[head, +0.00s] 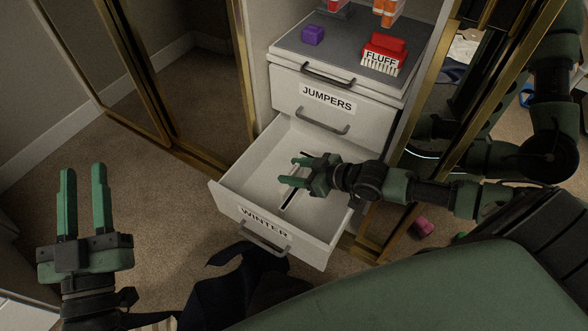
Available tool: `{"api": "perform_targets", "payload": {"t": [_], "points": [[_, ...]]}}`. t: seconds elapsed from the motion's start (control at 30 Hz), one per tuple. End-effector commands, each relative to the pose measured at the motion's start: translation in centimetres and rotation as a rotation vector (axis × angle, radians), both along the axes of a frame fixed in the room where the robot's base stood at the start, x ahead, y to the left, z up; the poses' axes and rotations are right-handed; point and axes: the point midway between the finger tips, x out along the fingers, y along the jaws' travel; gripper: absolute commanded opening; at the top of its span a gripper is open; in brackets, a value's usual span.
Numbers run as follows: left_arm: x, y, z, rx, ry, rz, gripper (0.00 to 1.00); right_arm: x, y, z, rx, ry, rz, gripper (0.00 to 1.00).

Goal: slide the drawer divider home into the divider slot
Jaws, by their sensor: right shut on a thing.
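The white WINTER drawer (235,205) stands pulled open at the bottom of the cabinet. My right gripper (288,171) reaches in from the right, low over the drawer's inside, and is shut on the drawer divider. The divider is pale against the white drawer, and its outline is hard to make out among the fingers. A dark narrow line, seemingly the divider slot (289,201), runs along the drawer floor just in front of the gripper. I cannot tell whether the divider touches it. My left gripper (83,168) is open and empty over the carpet at the left.
The JUMPERS drawer (325,98) above is shut. Gold-framed mirror doors stand on both sides. Dark cloth (235,285) lies before the drawer. Carpet at left is clear.

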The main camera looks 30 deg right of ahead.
Motion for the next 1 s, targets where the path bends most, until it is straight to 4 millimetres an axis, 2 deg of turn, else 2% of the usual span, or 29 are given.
{"api": "perform_targets", "payload": {"t": [0.5, 0.73, 1.0], "points": [[-2.3, 0.0, 4.4, -0.073, -0.258, -0.014, 0.32, 0.0, 0.0, -1.7, 0.001, -0.002, 0.000, 0.07], [-3.0, 0.1, 5.4, -0.090, -0.319, -0.018, 0.32, 0.0, 0.0, -2.0, 0.001, -0.002, 0.000, 0.07], [-3.1, 0.1, 5.6, -0.093, -0.329, -0.019, 0.32, 0.0, 0.0, -2.0, 0.001, -0.001, 0.000, 0.07]]}}
